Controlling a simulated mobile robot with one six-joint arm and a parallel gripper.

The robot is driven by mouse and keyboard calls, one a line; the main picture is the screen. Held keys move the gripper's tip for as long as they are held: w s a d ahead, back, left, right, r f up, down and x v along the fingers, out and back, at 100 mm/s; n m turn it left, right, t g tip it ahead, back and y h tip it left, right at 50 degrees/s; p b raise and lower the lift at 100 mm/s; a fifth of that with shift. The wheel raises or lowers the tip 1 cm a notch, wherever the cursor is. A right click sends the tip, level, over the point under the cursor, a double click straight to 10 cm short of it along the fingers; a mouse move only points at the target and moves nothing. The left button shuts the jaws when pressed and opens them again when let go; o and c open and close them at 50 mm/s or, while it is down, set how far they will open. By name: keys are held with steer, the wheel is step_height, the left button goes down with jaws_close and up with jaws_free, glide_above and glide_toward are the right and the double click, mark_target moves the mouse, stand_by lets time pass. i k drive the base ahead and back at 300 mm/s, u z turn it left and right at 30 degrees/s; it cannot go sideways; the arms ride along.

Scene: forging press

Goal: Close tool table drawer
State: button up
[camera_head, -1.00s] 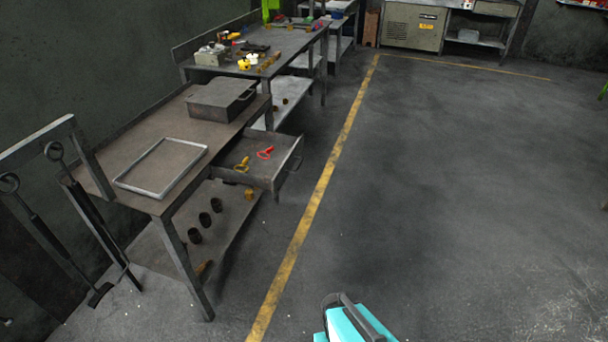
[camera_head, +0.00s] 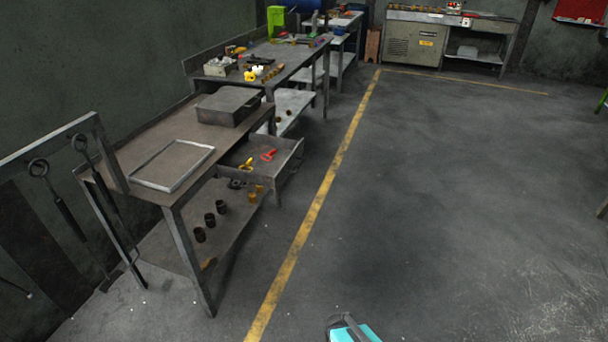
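The tool table (camera_head: 187,130) is a dark metal bench at the left with a lower shelf. Its drawer (camera_head: 287,152) is open and sticks out from the right side of the table, toward the yellow floor line. A red-handled tool (camera_head: 268,155) and a yellow-handled tool (camera_head: 246,165) lie in it. The teal and black part at the bottom edge appears to be my arm, well apart from the drawer. My gripper's fingers are not in view.
A grey metal box (camera_head: 228,107) and a light rectangular frame (camera_head: 172,166) rest on the tabletop. Black cups (camera_head: 210,220) stand on the lower shelf (camera_head: 180,240). Long tools hang from a rack (camera_head: 60,140) at the near left. The floor right of the yellow line (camera_head: 318,205) is clear.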

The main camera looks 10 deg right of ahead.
mark_target(272, 174)
steer(key=z, duration=0.05)
steer(key=k, duration=0.2)
steer(key=u, duration=0.25)
steer(key=i, duration=0.9)
steer(key=u, duration=0.3)
steer(key=k, duration=0.15)
steer(key=u, duration=0.75)
